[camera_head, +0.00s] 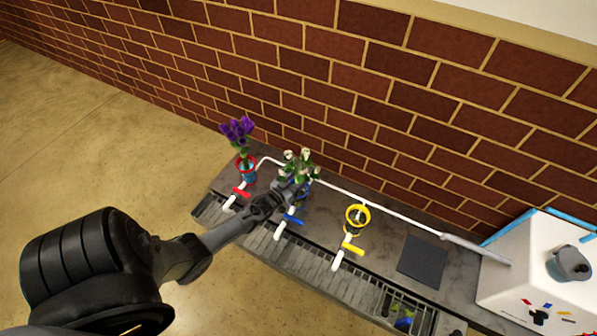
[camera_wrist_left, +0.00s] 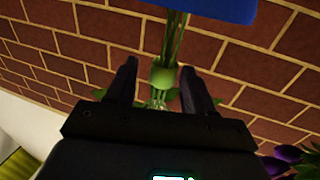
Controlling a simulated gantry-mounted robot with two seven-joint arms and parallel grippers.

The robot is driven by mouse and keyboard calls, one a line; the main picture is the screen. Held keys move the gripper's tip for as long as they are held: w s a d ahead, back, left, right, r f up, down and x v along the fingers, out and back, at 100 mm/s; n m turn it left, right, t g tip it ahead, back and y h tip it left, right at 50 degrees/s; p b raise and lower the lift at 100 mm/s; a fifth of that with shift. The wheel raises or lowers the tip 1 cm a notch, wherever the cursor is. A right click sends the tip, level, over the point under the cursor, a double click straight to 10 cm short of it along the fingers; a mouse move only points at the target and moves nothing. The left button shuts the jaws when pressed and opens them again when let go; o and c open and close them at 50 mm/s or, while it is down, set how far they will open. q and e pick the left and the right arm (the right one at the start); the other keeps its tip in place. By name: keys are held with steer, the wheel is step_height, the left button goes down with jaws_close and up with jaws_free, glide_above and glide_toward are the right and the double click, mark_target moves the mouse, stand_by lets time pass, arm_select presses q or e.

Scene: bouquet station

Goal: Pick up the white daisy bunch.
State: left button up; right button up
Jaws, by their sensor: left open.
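The white daisy bunch (camera_head: 298,166) stands in a blue-ringed holder on the grey counter, white heads up and green leaves below. My left gripper (camera_head: 281,190) reaches it from the front left in the head view. In the left wrist view the open fingers of my left gripper (camera_wrist_left: 170,88) stand on either side of the bunch's green stems (camera_wrist_left: 172,45), with a light green wrap (camera_wrist_left: 164,74) around them. I cannot tell whether the fingers touch it. The white heads are out of sight there. My right gripper is not in view.
Purple flowers (camera_head: 238,131) stand in a red-ringed pot to the left. An empty yellow ring holder (camera_head: 357,216) stands to the right. Red, blue and yellow-handled taps line the counter front. A dark square pad (camera_head: 422,261) and white box (camera_head: 535,275) lie further right. A brick wall rises behind.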

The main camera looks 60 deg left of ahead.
arm_select(q)
jaws_close()
stand_by(0.3)
steer(key=shift+r, duration=0.2)
